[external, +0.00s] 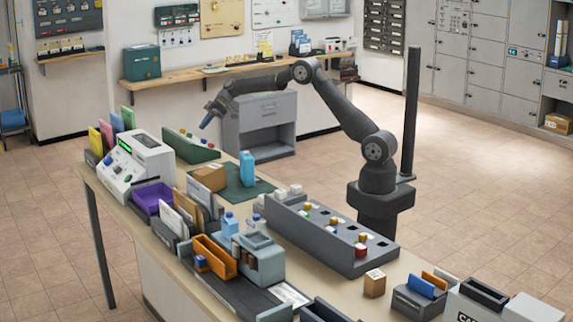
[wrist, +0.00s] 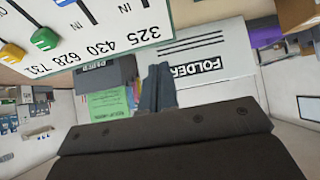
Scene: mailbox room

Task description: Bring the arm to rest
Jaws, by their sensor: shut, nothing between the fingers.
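My gripper (external: 207,122) is at the end of my outstretched arm, in the air above the far left part of the work table (external: 152,238). Its fingers point down and to the left in the external view. In the wrist view the two fingers of my gripper (wrist: 157,88) are together, with nothing between them. Behind them in that view are a white panel marked FOLDER (wrist: 205,68) and a grey holder (wrist: 105,75). I cannot tell how far the fingertips are from these. My arm is bent at the elbow and clear of the table.
Below and left of my gripper stand a white machine (external: 138,165) and a green sloped rack (external: 186,146). A blue carton (external: 247,168) and a brown box (external: 209,177) stand close by. A dark slotted rack (external: 318,240) lies nearer my base. The floor at right is open.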

